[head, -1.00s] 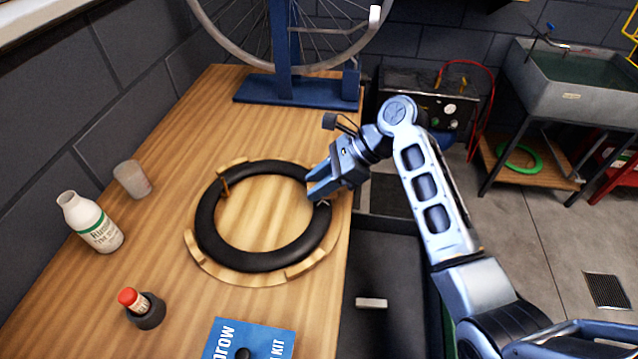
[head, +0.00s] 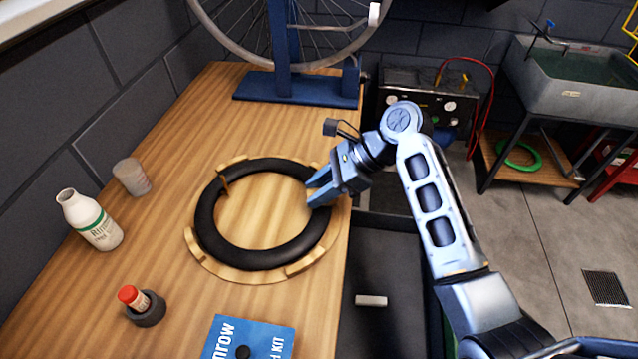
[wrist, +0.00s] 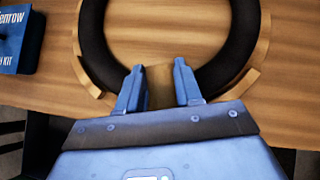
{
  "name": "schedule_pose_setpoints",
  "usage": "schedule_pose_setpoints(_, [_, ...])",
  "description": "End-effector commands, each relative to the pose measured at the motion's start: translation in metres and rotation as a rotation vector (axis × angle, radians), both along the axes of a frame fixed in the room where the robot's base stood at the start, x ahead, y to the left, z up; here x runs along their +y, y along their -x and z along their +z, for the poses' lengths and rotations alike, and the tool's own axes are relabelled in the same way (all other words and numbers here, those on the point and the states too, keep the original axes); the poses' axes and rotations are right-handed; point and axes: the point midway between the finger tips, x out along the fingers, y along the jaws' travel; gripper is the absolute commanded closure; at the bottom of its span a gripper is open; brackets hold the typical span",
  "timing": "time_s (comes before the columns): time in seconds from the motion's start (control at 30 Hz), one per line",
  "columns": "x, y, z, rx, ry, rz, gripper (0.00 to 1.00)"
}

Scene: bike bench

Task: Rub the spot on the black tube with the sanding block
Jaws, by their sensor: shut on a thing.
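The black tube (head: 205,222) lies as a ring in a wooden cradle (head: 245,277) on the bench; part of it also shows in the wrist view (wrist: 95,50). My gripper (head: 314,190) is at the right side of the ring, tilted down over the tube. In the wrist view its fingers (wrist: 158,86) are shut on a tan-brown block, the sanding block (wrist: 159,82), which sits over the tube. I cannot tell whether the block touches the tube. In the head view my fingers hide the block. The spot is not visible; the gripper and block cover that part of the tube.
A white bottle (head: 97,225), a clear cup (head: 131,177), a red-capped bottle in a dark holder (head: 144,306) and a blue kit box (head: 225,340) stand left and front. A blue wheel stand (head: 290,88) is behind. A pale bar (head: 371,300) lies below the bench's right edge.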

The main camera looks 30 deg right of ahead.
Motion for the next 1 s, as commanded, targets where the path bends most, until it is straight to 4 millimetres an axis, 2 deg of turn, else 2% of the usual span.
schedule_pose_setpoints(0.47, [0.001,0.001,0.000,0.000,0.000,0.000,0.99])
schedule_pose_setpoints(1.0, [-0.006,-0.015,-0.001,0.000,0.001,0.001,0.99])
